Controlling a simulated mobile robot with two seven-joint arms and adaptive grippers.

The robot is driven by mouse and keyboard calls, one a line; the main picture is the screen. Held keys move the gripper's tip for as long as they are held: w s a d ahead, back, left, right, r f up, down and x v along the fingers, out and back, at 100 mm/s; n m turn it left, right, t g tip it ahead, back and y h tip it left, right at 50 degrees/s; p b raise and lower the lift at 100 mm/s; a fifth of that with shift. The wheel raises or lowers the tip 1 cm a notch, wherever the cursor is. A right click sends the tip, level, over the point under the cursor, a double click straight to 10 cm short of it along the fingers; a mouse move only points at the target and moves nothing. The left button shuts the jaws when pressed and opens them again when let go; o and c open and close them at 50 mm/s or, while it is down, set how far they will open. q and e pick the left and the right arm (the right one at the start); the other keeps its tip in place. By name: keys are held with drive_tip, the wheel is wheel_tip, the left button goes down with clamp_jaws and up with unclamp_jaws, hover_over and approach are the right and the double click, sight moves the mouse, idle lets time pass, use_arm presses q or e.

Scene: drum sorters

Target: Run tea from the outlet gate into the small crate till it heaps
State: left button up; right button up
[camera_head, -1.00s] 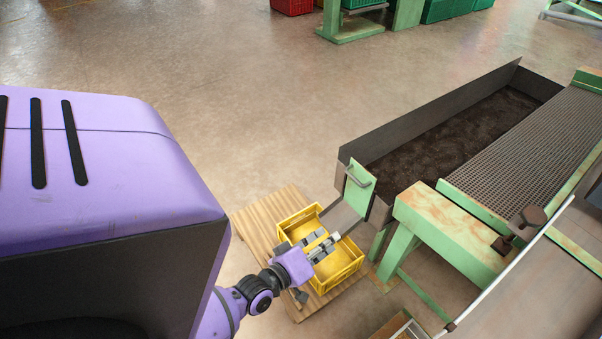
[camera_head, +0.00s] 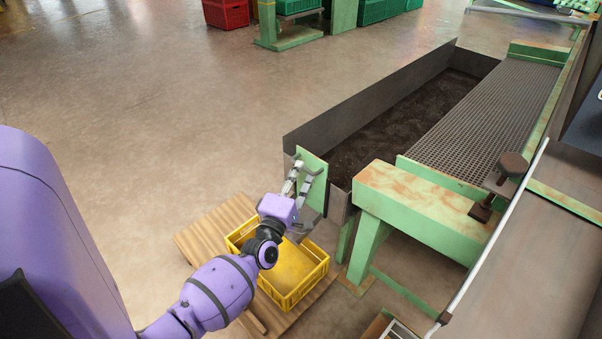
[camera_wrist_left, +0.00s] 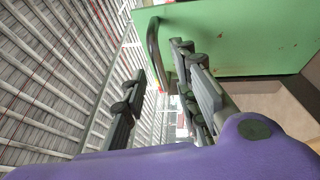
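The outlet gate (camera_head: 314,189) is a green plate at the near end of a metal trough. Its bent handle (camera_wrist_left: 153,53) shows in the left wrist view, between the lines of my two fingers. My left gripper (camera_head: 304,177) is at the gate's face, fingers apart; it also shows open in the left wrist view (camera_wrist_left: 160,95). I cannot tell whether the fingers touch the handle. Dark tea (camera_head: 400,128) lies in the trough behind the gate. My right gripper is out of view.
The crate stands on a wooden pallet (camera_head: 205,236). A green machine frame (camera_head: 420,210) with a mesh bed (camera_head: 490,120) stands right of the trough. Red (camera_head: 226,13) and green crates (camera_head: 372,10) stand far back. Floor left of the trough is clear.

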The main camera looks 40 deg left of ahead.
use_arm(q)
drive_tip(key=shift+w+a+r, duration=0.1)
drive_tip(key=shift+w+a, duration=0.1)
drive_tip(key=shift+w, duration=0.5)
clamp_jaws()
